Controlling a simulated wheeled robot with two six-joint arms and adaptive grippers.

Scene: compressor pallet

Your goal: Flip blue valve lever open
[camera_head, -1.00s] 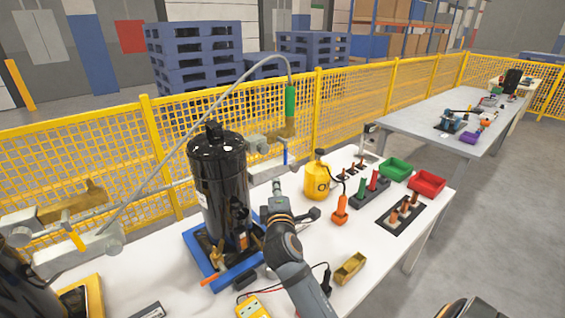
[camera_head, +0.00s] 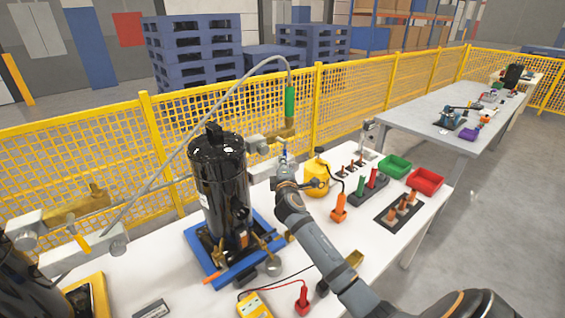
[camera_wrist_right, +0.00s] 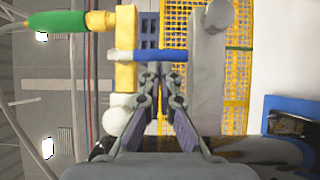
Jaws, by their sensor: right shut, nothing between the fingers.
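The blue valve lever (camera_head: 284,149) is on the grey and brass valve fitting to the right of the black compressor (camera_head: 219,185). In the head view its lower part is hidden by my right gripper (camera_head: 285,163). In the right wrist view the blue lever (camera_wrist_right: 148,55) lies crosswise between a brass part (camera_wrist_right: 126,50) and a grey block (camera_wrist_right: 206,70). My right gripper's shut fingertips (camera_wrist_right: 161,68) are just at the lever's lower edge, with nothing held between them. I cannot tell whether they touch it. My left gripper is not in view.
A green-handled hose (camera_head: 290,103) rises above the valve. The compressor stands on a blue tray (camera_head: 205,268). A yellow mesh fence (camera_head: 345,105) runs behind the table.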

